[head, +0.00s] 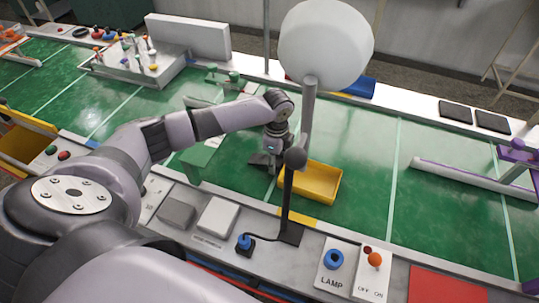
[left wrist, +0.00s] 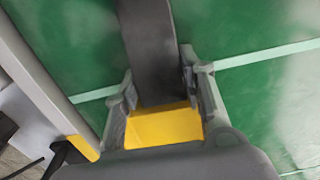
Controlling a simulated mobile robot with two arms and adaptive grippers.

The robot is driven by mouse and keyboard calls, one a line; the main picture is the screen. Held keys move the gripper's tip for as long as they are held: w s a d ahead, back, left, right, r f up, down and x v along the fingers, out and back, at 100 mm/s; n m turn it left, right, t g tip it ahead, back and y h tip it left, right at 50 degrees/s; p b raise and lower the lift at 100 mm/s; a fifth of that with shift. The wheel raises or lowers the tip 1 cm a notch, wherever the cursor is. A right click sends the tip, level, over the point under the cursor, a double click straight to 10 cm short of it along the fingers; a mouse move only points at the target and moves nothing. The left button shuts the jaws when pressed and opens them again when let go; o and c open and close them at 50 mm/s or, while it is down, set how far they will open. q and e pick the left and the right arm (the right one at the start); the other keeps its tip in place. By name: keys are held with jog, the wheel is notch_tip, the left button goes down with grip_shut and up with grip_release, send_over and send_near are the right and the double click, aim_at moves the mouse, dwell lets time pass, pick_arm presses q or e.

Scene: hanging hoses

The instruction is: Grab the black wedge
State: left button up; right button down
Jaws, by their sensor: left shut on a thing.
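My left gripper (head: 270,160) is low over the green surface, just left of the yellow tray (head: 318,183). In the left wrist view its two fingers (left wrist: 163,112) stand on either side of a dark grey-black piece, which I take as the black wedge (left wrist: 150,45). The wedge runs up the picture away from the fingers. A yellow face (left wrist: 165,127) shows between the fingers at its near end. The gripper is shut on the wedge. In the head view the wedge is small and partly hidden by the gripper. Whether it touches the surface is unclear. My right gripper is not in view.
A lamp with a big white round head (head: 325,43) rises close to the right of my left gripper. A front panel holds a blue button (head: 333,259) and an orange knob (head: 374,259). Green surface right of the tray is clear up to a purple-edged bar (head: 465,178).

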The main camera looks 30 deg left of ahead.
pick_arm(q)
jog(key=c, duration=0.3)
jog(key=shift+r, duration=0.15)
